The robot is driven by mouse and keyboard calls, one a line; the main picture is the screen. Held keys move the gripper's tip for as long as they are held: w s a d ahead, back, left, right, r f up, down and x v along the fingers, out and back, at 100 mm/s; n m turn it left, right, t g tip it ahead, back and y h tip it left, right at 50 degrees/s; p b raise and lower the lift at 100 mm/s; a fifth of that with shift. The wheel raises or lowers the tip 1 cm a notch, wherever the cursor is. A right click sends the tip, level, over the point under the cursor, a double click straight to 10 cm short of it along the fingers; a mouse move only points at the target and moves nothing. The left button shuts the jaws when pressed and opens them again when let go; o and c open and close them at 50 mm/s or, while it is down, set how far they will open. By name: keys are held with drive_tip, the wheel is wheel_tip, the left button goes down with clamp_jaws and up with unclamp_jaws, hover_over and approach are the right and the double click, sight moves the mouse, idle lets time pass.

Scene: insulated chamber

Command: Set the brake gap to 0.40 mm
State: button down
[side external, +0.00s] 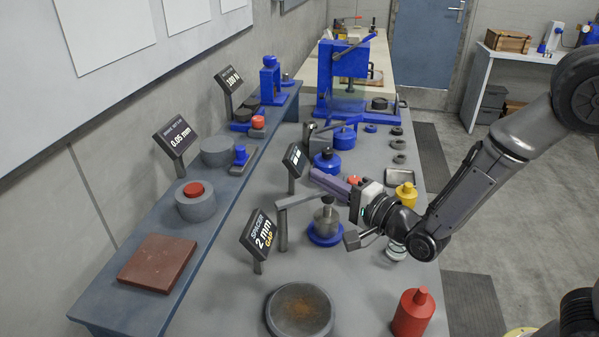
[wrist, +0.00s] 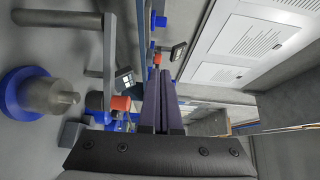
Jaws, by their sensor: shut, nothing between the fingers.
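A dark sign (side external: 178,137) on the raised left shelf reads 0.05 mm; its small top line is hard to read. Below it, a grey round unit with a red cap (side external: 193,189) stands on the shelf. My gripper (side external: 314,174) is shut and empty above the bench, its long dark fingers pointing left toward the shelf. It is well to the right of the red-capped unit and apart from it. In the wrist view the gripper's fingers (wrist: 160,75) lie side by side. A red knob (wrist: 120,103) shows just left of them there.
A "Spacer 2 mm gap" sign (side external: 261,235) and a post with an arm stand by a blue-based metal piece (side external: 326,228), close under my gripper. A red bottle-shaped weight (side external: 413,312) and a round dish (side external: 300,310) are at the front. A blue press (side external: 345,80) stands farther back.

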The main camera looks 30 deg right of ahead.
drive_tip(key=n, duration=0.5)
drive_tip(key=n+y, duration=0.1)
drive_tip(key=n, duration=3.1)
approach(241, 154)
drive_tip(key=w+a, duration=0.3)
drive_tip(key=a, duration=0.2)
drive_tip(key=shift+w+d, duration=0.85)
drive_tip(key=shift+w, duration=0.15)
drive_tip(key=shift+w+d, duration=0.35)
drive_tip(key=shift+w, duration=0.3)
